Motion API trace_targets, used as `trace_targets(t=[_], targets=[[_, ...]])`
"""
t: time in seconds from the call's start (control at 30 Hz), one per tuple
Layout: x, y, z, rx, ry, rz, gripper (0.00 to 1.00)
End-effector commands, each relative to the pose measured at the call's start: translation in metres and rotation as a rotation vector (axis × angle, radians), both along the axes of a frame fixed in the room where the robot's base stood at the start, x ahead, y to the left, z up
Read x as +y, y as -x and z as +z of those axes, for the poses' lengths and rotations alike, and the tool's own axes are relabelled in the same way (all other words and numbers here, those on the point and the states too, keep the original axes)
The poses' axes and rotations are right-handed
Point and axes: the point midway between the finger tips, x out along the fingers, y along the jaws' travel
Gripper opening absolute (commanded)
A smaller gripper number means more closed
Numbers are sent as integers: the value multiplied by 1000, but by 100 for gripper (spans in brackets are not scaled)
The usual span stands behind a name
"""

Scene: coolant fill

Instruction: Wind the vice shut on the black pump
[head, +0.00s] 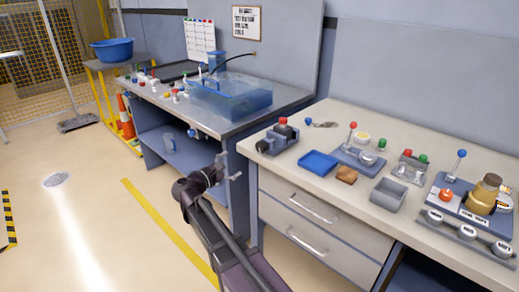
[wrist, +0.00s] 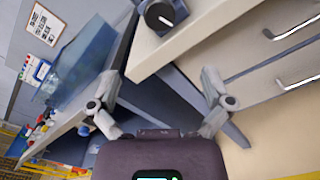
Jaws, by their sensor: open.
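A dark grey vice-like block (head: 270,146) stands at the left front corner of the light workbench, with a round dark knob facing its left side. A dark part with a red top (head: 283,127) sits at it; I take this for the black pump, but cannot tell if the jaws touch it. In the wrist view a black round knob with a white line (wrist: 160,16) shows at the top, by the bench edge. My gripper (head: 230,167) is open and empty, left of the bench and below its top. Its spread fingers also show in the wrist view (wrist: 160,88).
On the light workbench (head: 336,116) are a blue tray (head: 318,163), a brown block (head: 346,175), a grey bin (head: 388,194) and lever fixtures. A blue-grey bench behind holds a clear coolant tank (head: 231,97). The bench corner is close to my gripper.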

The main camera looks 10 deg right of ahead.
Motion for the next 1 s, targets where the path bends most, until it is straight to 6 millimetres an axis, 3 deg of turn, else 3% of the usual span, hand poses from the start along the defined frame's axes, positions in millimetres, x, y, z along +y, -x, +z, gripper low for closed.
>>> trace_targets(t=[0.47,1.0], targets=[[-14,-10,0,2,1,-2,100],[-73,-54,0,2,1,-1,100]])
